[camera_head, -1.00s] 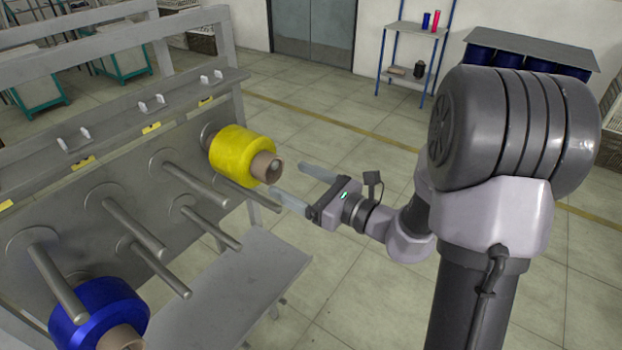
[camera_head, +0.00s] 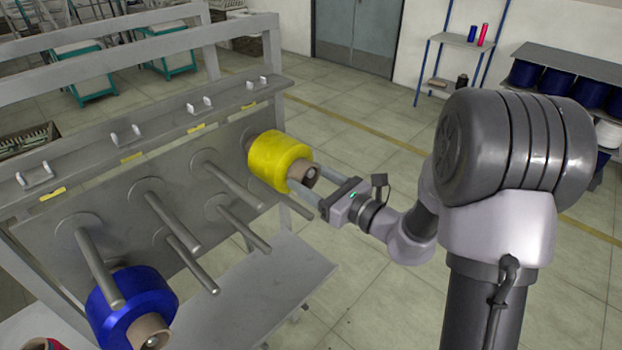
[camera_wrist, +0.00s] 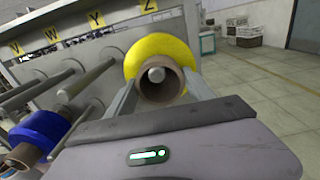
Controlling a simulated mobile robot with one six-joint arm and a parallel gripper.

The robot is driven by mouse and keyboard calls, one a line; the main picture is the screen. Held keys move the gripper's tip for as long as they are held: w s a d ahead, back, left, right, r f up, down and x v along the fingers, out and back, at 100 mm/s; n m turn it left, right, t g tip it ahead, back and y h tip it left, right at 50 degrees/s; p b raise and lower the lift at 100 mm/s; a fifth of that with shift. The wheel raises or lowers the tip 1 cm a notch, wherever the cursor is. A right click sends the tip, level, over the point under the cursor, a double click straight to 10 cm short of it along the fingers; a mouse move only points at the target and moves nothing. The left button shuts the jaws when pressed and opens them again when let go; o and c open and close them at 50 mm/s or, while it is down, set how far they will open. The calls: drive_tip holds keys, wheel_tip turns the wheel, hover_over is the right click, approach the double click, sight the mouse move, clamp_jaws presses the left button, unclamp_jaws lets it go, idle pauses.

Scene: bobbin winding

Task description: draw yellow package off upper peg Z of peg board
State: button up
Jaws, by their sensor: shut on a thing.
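The yellow package (camera_head: 280,160) sits on the upper peg at the far right end of the peg board (camera_head: 110,185), and the peg's tip shows inside its brown tube. In the wrist view the yellow package (camera_wrist: 165,52) faces me, with the peg end (camera_wrist: 156,75) in the tube's mouth and a Z label above. My gripper (camera_head: 308,178) is shut on the protruding tube end, one finger on each side. In the wrist view the fingers (camera_wrist: 160,95) flank the brown tube. The part of the peg inside the package is hidden.
Bare pegs (camera_head: 228,186) stick out left of the package, in upper and lower rows. A blue package (camera_head: 130,305) hangs on a lower peg at the left. A grey shelf (camera_head: 285,275) lies below the board.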

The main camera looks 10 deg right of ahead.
drive_tip(key=c, duration=0.3)
clamp_jaws()
drive_tip(key=shift+r, duration=0.2)
drive_tip(key=shift+r+p, duration=0.25)
drive_tip(key=shift+p, duration=0.05)
drive_tip(key=b+v, duration=0.2)
drive_tip(key=v, duration=0.6)
drive_tip(key=b+v, duration=0.1)
drive_tip(key=v, duration=0.7)
drive_tip(key=shift+b, duration=0.3)
